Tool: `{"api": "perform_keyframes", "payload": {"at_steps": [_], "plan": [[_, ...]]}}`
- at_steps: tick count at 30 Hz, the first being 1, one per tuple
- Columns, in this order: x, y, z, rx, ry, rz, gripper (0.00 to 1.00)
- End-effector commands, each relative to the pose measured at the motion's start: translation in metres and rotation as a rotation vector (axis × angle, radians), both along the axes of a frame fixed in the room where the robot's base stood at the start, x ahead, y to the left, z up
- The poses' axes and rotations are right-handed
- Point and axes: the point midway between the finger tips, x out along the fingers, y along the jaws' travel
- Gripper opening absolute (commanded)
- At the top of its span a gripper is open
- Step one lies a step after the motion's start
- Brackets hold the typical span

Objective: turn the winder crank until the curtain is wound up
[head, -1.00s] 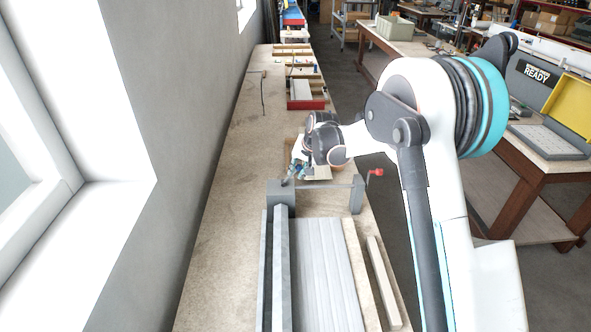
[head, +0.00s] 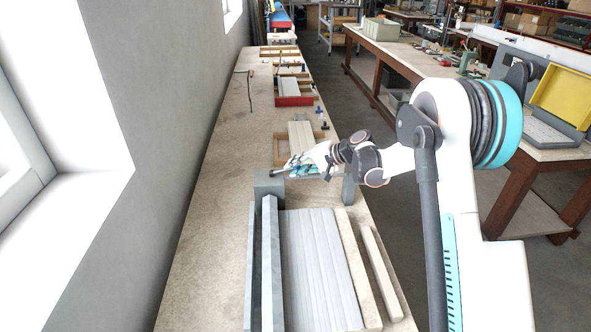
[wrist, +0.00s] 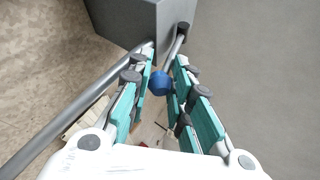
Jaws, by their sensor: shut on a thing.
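The winder is a grey block (head: 268,186) at the bench's left side, with a grey post (head: 349,190) to its right. In the wrist view the block (wrist: 140,14) is at the top, and the thin crank arm (wrist: 172,50) runs from a dark hub to a blue knob (wrist: 160,83). My gripper (wrist: 166,65) is shut on that knob, which sits between its teal finger pads. In the head view my gripper (head: 298,166) is just beyond the block; the knob is hidden there. The curtain (head: 318,270), a sheet of pale grey slats, lies flat in front of the winder.
A wooden frame (head: 281,150) and a red-fronted tray (head: 294,101) stand farther along the bench. A wall and window border the left; a walkway lies right.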

Motion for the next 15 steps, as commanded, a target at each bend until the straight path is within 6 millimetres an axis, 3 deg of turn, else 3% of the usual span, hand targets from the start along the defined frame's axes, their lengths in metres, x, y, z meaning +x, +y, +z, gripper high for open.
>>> {"api": "perform_keyframes", "payload": {"at_steps": [15], "plan": [[0.0003, 0.0016, 0.0004, 0.038, -0.001, 0.001, 0.0]]}}
